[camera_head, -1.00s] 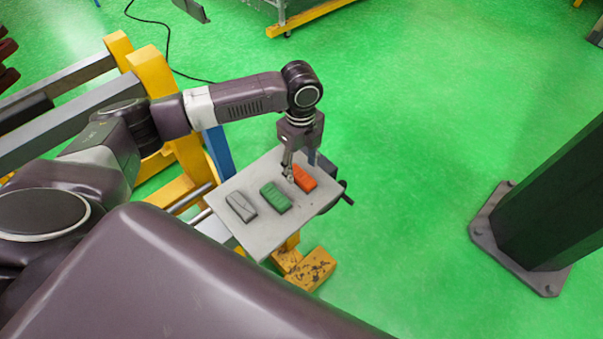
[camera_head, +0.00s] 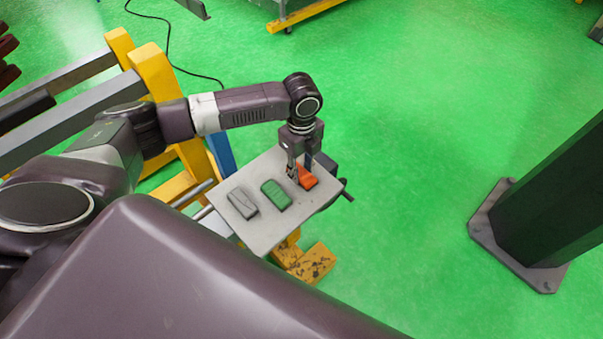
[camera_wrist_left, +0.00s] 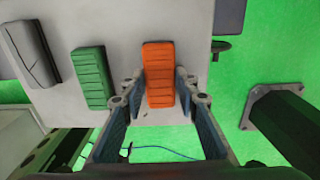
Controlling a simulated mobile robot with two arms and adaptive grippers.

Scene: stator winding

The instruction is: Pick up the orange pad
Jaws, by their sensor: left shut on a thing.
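The orange pad (camera_head: 304,177) lies at the far right end of a light grey plate (camera_head: 259,235). In the left wrist view the orange pad (camera_wrist_left: 158,72) stands between the two fingers of my left gripper (camera_wrist_left: 160,92). My left gripper (camera_head: 299,174) reaches down from above and is shut on the orange pad, one finger on each side. The pad appears to be at the plate's surface; I cannot tell whether it is lifted clear. My right gripper does not show.
A green pad (camera_head: 276,195) and a grey pad (camera_head: 242,203) lie on the plate to the left of the orange one. A handle (camera_head: 346,192) sticks out at the plate's right. Yellow frame parts (camera_head: 155,75) stand at the left. A dark column (camera_head: 545,220) stands at the right; green floor between is free.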

